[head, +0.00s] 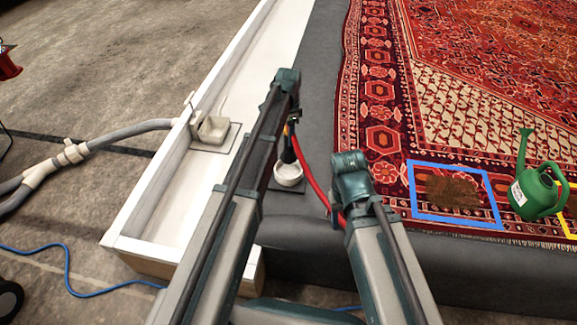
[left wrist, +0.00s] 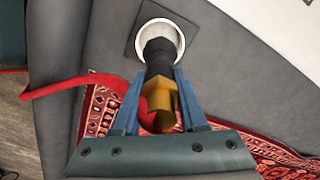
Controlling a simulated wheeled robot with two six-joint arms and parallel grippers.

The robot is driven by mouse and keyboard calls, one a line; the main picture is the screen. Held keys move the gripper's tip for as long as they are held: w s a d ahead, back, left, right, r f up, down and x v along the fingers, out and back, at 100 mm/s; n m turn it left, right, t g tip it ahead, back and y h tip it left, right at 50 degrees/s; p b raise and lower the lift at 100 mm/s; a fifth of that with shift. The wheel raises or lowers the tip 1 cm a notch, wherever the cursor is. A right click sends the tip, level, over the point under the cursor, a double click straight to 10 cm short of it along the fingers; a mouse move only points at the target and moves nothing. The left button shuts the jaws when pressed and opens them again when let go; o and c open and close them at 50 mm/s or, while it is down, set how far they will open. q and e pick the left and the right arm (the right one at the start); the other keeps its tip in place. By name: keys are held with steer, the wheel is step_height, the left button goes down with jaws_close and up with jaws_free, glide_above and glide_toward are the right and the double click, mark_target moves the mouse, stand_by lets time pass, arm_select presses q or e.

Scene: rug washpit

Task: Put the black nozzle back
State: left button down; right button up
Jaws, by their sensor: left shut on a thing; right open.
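The black nozzle (left wrist: 158,58) is gripped at its brass-coloured fitting (left wrist: 160,100) by my left gripper (left wrist: 156,80), which is shut on it. Its dark end points at a white round cup (left wrist: 180,32) and overlaps the cup's opening in the left wrist view. In the head view the nozzle (head: 289,150) stands roughly upright at the white cup (head: 288,174); how deep its tip sits is unclear. A red hose (head: 312,172) trails from the fitting. My right gripper (head: 334,212) is mostly hidden behind my right arm, beside the hose, and is open.
A patterned rug (head: 440,120) lies to the right, with a brown stain (head: 453,192) inside a blue frame (head: 455,222) and a green watering can (head: 535,192). A white trough (head: 165,190) with a drain fitting runs along the left.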

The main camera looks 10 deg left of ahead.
mark_target(288, 154)
arm_select(q)
steer(key=shift+f+b, duration=4.4)
steer(key=shift+f, duration=0.3)
arm_select(e)
steer(key=shift+a+f, duration=0.1)
steer(key=shift+f, duration=4.65)
arm_select(q)
steer(key=shift+f, duration=0.1)
steer(key=shift+f, duration=0.15)
arm_select(e)
steer(key=shift+f, duration=0.25)
arm_select(q)
steer(key=shift+c, duration=2.2)
jaws_free()
arm_select(e)
steer(key=shift+r, duration=0.15)
